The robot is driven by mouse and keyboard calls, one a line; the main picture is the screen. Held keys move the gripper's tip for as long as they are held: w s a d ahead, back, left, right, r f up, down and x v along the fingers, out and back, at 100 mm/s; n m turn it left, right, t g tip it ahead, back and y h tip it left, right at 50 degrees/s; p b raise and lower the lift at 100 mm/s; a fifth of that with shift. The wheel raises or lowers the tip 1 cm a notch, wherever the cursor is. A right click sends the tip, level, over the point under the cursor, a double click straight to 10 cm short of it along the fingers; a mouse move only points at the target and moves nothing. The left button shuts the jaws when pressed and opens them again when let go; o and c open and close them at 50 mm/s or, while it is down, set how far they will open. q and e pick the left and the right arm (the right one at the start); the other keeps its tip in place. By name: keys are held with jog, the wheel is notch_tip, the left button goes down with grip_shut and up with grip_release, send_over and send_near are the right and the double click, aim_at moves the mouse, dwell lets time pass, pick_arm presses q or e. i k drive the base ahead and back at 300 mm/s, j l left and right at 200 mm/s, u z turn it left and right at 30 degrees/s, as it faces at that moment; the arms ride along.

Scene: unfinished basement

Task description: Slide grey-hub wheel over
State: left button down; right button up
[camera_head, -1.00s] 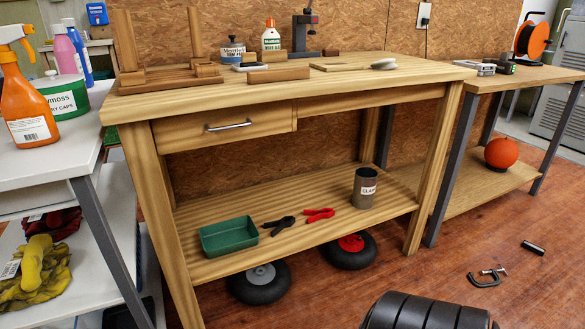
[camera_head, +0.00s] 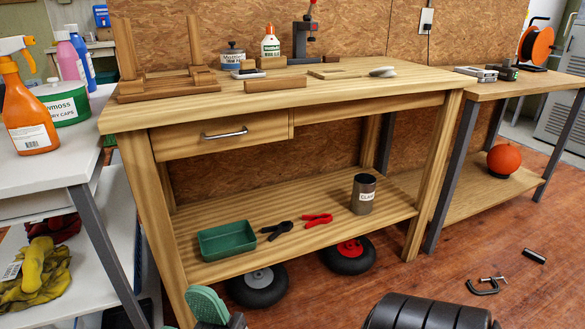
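The grey-hub wheel (camera_head: 258,284) is a black tyre with a grey centre. It lies on the floor under the front edge of the workbench's lower shelf, which hides its back. A second black wheel with a red hub (camera_head: 348,255) lies to its right, farther back, apart from it. A green-padded part of what looks like my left gripper (camera_head: 212,306) shows at the bottom edge, left of and nearer than the grey-hub wheel. Most of it is cut off by the frame, so its opening is hidden.
The workbench shelf (camera_head: 300,238) above the wheels holds a green tray (camera_head: 227,241), black and red clamps and a dark can (camera_head: 364,193). The bench's front left leg (camera_head: 160,225) stands left of the wheels. A C-clamp (camera_head: 484,287) lies on the floor at right.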

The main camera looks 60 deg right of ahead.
aim_at(263, 288)
jog(key=k+l, duration=0.15)
jog(key=l, duration=0.3)
jog(key=k+l+u, duration=0.15)
jog(key=l, duration=0.3)
jog(key=k+l, duration=0.1)
jog(key=l, duration=0.35)
jog(key=k+l+u, duration=0.15)
jog(key=l, duration=0.3)
jog(key=k+l, duration=0.15)
jog(key=l, duration=0.3)
jog(key=k+l+u, duration=0.15)
jog(key=l, duration=0.25)
jog(key=k+l, duration=0.25)
jog(key=l, duration=0.15)
jog(key=k+l+u, duration=0.1)
jog(key=l, duration=0.35)
jog(key=k, duration=0.1)
